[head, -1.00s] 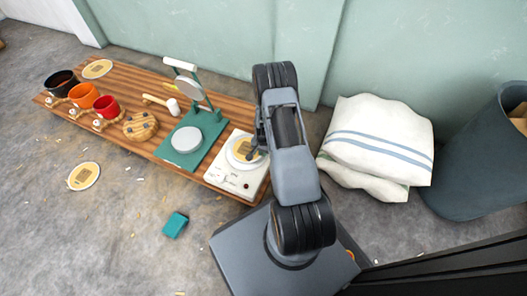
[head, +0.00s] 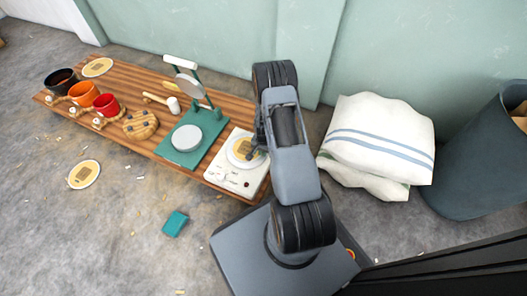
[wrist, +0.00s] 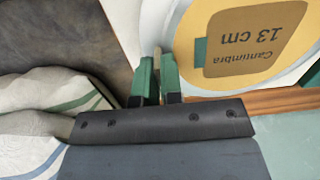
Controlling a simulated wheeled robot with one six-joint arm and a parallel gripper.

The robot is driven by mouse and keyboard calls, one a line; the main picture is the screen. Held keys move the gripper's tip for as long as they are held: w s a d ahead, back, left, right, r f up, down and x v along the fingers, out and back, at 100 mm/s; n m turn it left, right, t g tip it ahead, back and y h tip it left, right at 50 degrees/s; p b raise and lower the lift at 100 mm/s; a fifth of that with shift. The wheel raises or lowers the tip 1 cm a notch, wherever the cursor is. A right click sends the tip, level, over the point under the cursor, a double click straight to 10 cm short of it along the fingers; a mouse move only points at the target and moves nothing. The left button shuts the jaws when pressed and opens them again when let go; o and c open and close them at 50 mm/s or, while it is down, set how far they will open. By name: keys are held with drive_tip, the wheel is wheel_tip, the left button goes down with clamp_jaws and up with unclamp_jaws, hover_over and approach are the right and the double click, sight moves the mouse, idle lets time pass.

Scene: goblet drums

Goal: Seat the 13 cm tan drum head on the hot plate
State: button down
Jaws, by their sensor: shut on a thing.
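The tan drum head (head: 242,149) is over the round plate of the white hot plate (head: 229,176), near the front right of the bench, and looks roughly centred. In the wrist view the drum head (wrist: 283,22) is large, with a brown label reading "Cantimbra 13 cm" upside down. My gripper (head: 259,149) is at its right side. In the wrist view the green fingers of my gripper (wrist: 158,66) are close together on a thin tan edge piece of the drum head. Whether its underside touches the plate is hidden.
A green press (head: 187,138) stands left of the hot plate. Similar discs lie on the bench (head: 97,67) and floor (head: 84,175). Folded sacks (head: 378,140) lie right.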

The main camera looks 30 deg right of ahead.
drive_tip(key=c, duration=1.2)
unclamp_jaws()
wheel_tip(320, 180, up, 14)
drive_tip(key=p, duration=0.5)
drive_tip(key=shift+p, duration=0.4)
drive_tip(key=s+a+r+n+t+p, duration=0.15)
drive_tip(key=a+r+p, duration=0.45)
drive_tip(key=r, duration=1.1)
drive_tip(key=a+r+n+p, duration=0.1)
drive_tip(key=r+n+p, duration=0.2)
drive_tip(key=r+p, duration=1.1)
drive_tip(key=s+a+r+n+p, duration=0.2)
drive_tip(key=s+a+r+p, duration=0.1)
drive_tip(key=r, duration=0.8)
drive_tip(key=s+a+r+n+t+p, duration=0.1)
drive_tip(key=s+r+p, duration=0.4)
drive_tip(key=r, duration=0.6)
drive_tip(key=s+a+r+n+t+p, duration=0.1)
drive_tip(key=s+a+r+n+p, duration=0.3)
drive_tip(key=r, duration=0.8)
drive_tip(key=shift+s+a+p, duration=0.3)
drive_tip(key=shift+s+p, duration=0.2)
drive_tip(key=shift+s, duration=0.25)
